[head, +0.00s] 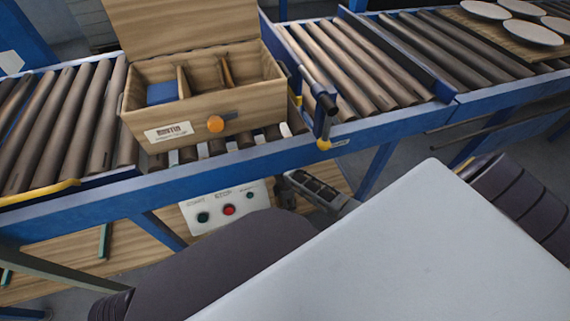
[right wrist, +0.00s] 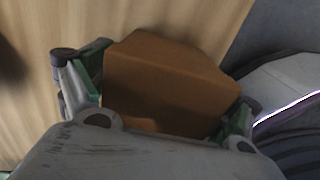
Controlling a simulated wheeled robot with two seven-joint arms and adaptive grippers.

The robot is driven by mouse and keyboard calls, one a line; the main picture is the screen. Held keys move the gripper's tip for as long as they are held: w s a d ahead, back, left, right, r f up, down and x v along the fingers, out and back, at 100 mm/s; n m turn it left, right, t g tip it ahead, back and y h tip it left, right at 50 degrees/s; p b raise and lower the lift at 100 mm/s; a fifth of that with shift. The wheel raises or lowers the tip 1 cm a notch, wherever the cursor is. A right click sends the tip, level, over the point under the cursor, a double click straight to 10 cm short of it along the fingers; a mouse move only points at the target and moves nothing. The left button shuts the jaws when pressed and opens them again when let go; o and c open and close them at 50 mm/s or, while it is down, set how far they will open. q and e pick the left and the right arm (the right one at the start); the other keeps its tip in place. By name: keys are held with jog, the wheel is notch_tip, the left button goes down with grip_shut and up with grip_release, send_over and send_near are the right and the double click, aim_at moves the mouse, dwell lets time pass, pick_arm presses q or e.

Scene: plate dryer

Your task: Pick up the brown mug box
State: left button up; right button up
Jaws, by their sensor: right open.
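The brown mug box (right wrist: 170,75) is a plain brown block in the right wrist view, in front of a wood-grained surface. My right gripper (right wrist: 168,82) is open, with one green-padded finger on each side of the box. I cannot tell whether either pad touches it. Neither the box nor my right gripper can be made out in the head view. In the head view, a grey gripper (head: 300,184), apparently my left, is below the conveyor's front rail. Its jaws are too small and partly covered to read.
An open wooden box (head: 265,106) with dividers and an orange knob stands on the roller conveyor (head: 95,115). A control panel (head: 222,205) with buttons is below the blue rail (head: 120,205). White plates (head: 525,32) lie on a board at the far right.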

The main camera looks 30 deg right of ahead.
jog(key=c, duration=1.1)
pick_arm(q)
jog(key=shift+w+r, duration=0.15)
jog(key=shift+w, duration=0.25)
pick_arm(e)
jog(key=shift+c, duration=0.7)
pick_arm(q)
jog(key=shift+r, duration=0.1)
jog(key=shift+s, duration=0.15)
pick_arm(e)
jog(key=shift+r, duration=0.15)
